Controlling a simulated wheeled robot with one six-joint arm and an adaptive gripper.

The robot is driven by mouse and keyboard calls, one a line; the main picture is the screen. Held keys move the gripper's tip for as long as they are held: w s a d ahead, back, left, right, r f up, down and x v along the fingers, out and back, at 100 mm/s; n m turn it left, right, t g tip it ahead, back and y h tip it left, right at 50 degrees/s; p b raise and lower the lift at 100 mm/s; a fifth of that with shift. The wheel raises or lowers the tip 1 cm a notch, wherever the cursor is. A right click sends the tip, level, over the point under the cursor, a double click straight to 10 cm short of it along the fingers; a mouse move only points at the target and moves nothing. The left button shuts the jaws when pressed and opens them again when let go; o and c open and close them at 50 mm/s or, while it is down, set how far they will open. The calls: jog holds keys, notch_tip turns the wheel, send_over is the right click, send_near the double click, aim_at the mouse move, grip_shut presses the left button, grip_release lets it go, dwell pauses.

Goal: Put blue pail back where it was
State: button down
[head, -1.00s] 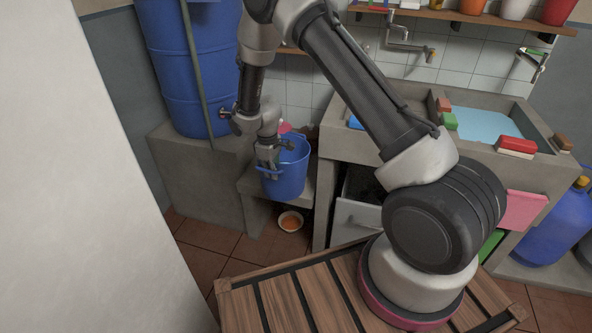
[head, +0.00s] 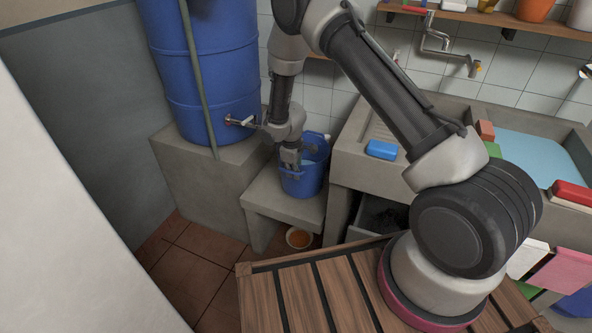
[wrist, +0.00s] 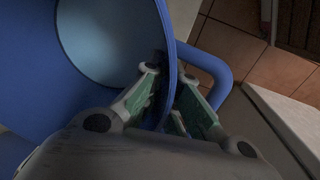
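The blue pail (head: 301,181) is upright over the low concrete ledge (head: 262,197), between the barrel's plinth and the sink. Its base looks at or very near the ledge top; I cannot tell if it rests there. My gripper (head: 291,166) points down at the pail's near left rim. In the wrist view, my gripper (wrist: 170,85) has one finger inside the pail (wrist: 185,48) and one outside, close on the rim wall. The pail's handle (wrist: 219,75) shows beyond the fingers. The pail's inside is pale blue.
A big blue barrel (head: 205,75) with a tap stands on a concrete plinth (head: 190,170) at left. The concrete sink (head: 350,150) with a blue sponge (head: 382,150) is at right. A small bowl (head: 299,238) is on the floor below the ledge. A slatted wooden surface (head: 305,300) is in front.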

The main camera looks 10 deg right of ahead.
jog(key=shift+w+f, duration=0.1)
jog(key=shift+f, duration=2.6)
jog(key=c, duration=1.6)
grip_release()
jog(key=shift+f, duration=0.15)
jog(key=shift+c, duration=0.2)
